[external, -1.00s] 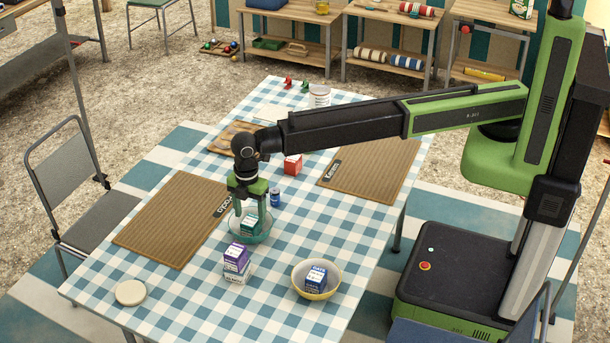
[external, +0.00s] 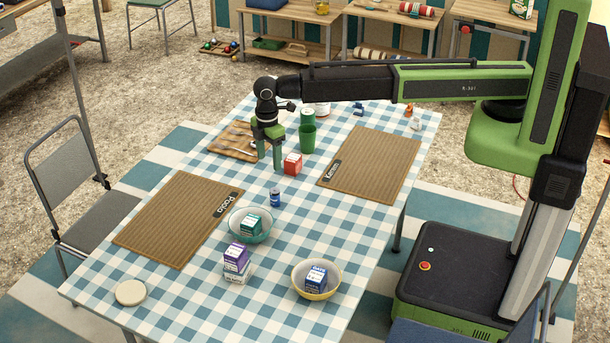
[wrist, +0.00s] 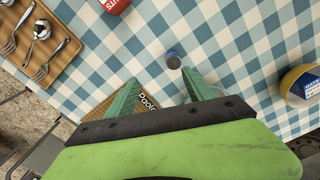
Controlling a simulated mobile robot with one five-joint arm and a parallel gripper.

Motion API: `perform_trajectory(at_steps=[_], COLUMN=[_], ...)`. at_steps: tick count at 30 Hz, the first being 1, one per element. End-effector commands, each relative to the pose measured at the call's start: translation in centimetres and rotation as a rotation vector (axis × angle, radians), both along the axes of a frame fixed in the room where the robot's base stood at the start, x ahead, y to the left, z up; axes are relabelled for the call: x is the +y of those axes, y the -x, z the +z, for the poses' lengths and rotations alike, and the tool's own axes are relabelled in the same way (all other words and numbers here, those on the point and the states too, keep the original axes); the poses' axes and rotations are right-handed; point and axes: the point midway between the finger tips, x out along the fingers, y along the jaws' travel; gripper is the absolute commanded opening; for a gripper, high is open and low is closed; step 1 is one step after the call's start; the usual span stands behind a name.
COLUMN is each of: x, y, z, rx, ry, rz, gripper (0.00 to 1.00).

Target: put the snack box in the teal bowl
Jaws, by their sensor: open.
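The teal bowl (external: 238,232) stands on the checked table, with a small dark-green box with a white label (external: 251,222) resting inside it. Which box is the snack box cannot be read from the labels. My gripper (external: 269,160) is open and empty above the table, beyond the bowl and left of a small red box (external: 292,164). In the wrist view the two green fingers (wrist: 160,78) are apart with nothing between them.
A yellow bowl (external: 332,287) holds a blue box (external: 316,277). Two brown mats (external: 172,222) and a cutlery board (external: 228,143) lie flat.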

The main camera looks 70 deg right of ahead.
Motion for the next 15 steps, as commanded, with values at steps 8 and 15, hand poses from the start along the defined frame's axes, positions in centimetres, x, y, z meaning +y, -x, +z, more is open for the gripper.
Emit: perform_trajectory(at_steps=[8,15], x=[-29.8,-37.9], y=[8.4,13.1], z=[0.0,0.1], rx=[0.0,-0.001], ry=[0.0,0.0], rz=[-0.814,-1.132], gripper=[0.61,0.61])
